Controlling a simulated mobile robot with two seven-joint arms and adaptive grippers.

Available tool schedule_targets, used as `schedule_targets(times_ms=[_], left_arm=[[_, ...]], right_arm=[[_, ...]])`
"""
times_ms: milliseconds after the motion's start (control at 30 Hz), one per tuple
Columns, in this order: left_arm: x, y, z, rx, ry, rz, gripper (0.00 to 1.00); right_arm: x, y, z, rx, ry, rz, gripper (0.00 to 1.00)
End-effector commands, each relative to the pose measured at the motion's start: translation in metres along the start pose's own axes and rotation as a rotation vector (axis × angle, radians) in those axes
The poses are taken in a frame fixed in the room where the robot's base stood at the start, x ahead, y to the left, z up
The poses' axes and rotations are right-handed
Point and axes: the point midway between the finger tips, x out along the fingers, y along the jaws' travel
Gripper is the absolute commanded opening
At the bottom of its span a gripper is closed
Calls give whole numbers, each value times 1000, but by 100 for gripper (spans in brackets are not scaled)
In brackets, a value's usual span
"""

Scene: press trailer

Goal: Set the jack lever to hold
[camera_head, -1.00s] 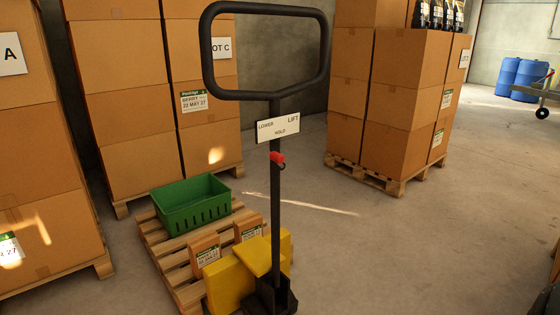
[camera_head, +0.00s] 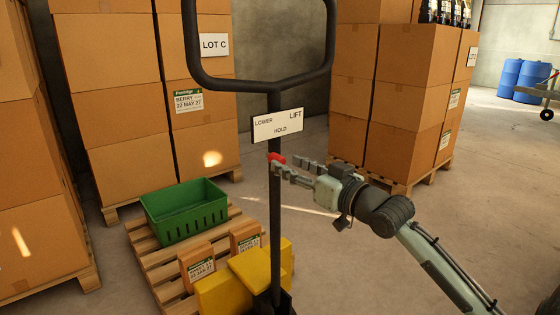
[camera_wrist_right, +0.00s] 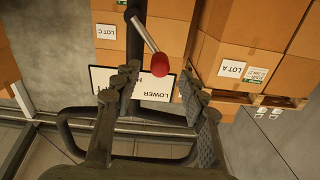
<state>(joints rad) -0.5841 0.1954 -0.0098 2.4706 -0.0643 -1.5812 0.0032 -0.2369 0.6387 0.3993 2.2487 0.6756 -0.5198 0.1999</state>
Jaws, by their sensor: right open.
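The jack's black handle post (camera_head: 275,215) stands upright with a white plate (camera_head: 277,125) marked LOWER, HOLD and LIFT. The lever's red knob (camera_head: 275,158) shows just below the plate. My right gripper (camera_head: 286,168) comes from the right, open, its fingertips at the knob. In the right wrist view, which shows the plate upside down, the grey lever rod (camera_wrist_right: 145,33) slants toward the LOWER side. Its red knob (camera_wrist_right: 160,65) appears between the spread fingertips of the gripper (camera_wrist_right: 158,76). I cannot tell whether they touch. My left gripper is out of view.
The yellow jack body (camera_head: 220,290) is at a wooden pallet (camera_head: 160,262) carrying a green crate (camera_head: 186,212) and small cartons. Stacked cartons stand left (camera_head: 110,110) and right (camera_head: 400,100) behind. Blue drums (camera_head: 525,80) are far right. Floor right of the jack is open.

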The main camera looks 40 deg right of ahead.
Motion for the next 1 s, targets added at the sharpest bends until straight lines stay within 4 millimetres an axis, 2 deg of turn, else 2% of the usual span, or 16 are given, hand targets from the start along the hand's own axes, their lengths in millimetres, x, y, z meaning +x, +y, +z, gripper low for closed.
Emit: schedule_targets(times_ms=[100,300,633,900,1000], left_arm=[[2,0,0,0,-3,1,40],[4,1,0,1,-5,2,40],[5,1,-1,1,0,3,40],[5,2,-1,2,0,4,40],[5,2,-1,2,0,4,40]], right_arm=[[18,0,-1,-1,2,0,43],[37,0,0,-1,-2,1,43],[40,0,2,-2,-4,1,43],[40,0,2,-2,-3,1,9],[40,0,2,-2,-3,1,0]])
